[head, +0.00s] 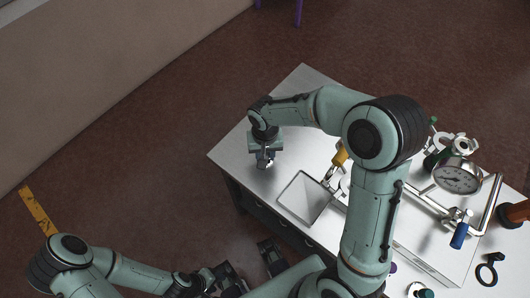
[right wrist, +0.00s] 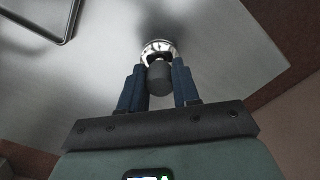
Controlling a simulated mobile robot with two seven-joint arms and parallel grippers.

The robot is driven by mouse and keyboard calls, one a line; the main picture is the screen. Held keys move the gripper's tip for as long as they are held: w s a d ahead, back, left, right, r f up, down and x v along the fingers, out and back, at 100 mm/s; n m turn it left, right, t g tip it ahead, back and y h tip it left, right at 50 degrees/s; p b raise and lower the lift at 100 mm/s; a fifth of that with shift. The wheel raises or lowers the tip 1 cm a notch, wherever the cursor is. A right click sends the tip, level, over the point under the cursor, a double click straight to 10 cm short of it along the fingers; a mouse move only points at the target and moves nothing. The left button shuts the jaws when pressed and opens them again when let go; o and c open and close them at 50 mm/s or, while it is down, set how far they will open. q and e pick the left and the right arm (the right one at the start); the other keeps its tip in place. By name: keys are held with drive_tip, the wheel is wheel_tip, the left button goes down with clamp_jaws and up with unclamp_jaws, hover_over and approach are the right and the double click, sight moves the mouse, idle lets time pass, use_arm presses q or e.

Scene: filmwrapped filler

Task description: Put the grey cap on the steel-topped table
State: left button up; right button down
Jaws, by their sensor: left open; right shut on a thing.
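The steel-topped table (head: 297,90) fills the middle and right of the head view. My right gripper (head: 266,163) is over its left part, pointing down. In the right wrist view its two blue fingers (right wrist: 158,88) are shut on the grey cap (right wrist: 160,78), a dark grey cylinder with a shiny, chrome-like part beyond it. A dark shadow lies on the steel close to the shiny end; I cannot tell whether it touches. My left gripper (head: 249,267) is open and empty, low in the head view by the table's front side.
A shallow rectangular tray (head: 284,198) lies right of my right gripper. The table's far left corner is clear.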

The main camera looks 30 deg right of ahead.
drive_tip(key=shift+f, duration=0.15)
drive_tip(key=c, duration=0.8)
unclamp_jaws()
drive_tip(key=shift+r, duration=0.4)
wheel_tip(320, 180, up, 12)
drive_tip(key=p, duration=0.1)
drive_tip(key=shift+f+p, duration=0.15)
drive_tip(key=shift+p, duration=0.25)
